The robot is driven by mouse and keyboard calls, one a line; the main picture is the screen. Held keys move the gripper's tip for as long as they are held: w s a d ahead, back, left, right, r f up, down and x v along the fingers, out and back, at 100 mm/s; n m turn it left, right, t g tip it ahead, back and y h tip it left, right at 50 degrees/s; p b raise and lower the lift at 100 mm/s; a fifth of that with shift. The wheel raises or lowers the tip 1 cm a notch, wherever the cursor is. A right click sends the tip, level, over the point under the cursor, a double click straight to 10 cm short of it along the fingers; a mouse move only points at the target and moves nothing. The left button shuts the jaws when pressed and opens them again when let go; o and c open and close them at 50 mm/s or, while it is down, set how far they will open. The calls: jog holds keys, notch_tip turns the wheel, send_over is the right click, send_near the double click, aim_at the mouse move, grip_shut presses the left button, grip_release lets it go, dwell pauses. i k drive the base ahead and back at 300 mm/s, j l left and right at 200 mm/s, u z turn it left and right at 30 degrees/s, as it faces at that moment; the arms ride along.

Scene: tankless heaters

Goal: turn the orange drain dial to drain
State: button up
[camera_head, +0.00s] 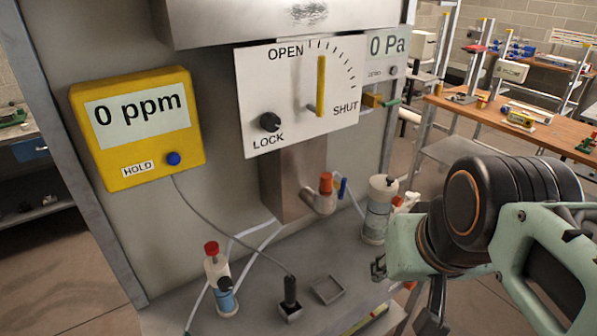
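An orange-red knob (326,183) stands on a pale elbow fitting below the metal box in the middle. It is the most likely drain dial, but I cannot read a drain mark on it. My gripper (405,296) is at the lower right, to the right of and nearer than the knob. Its two fingers look spread apart with nothing between them, and it touches neither the knob nor the fitting. My wrist hides part of the bench's right end.
A yellow meter (138,128) reads 0 ppm. A white panel (270,85) has a yellow lever (321,86) and black LOCK knob (270,122). A red-capped bottle (219,283), white bottle (378,212), black probe (290,293) and small tray (327,290) stand around the bench.

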aim_at(409, 286)
jog(key=z, duration=0.7)
jog(key=l+u, duration=0.3)
jog(key=l, duration=0.15)
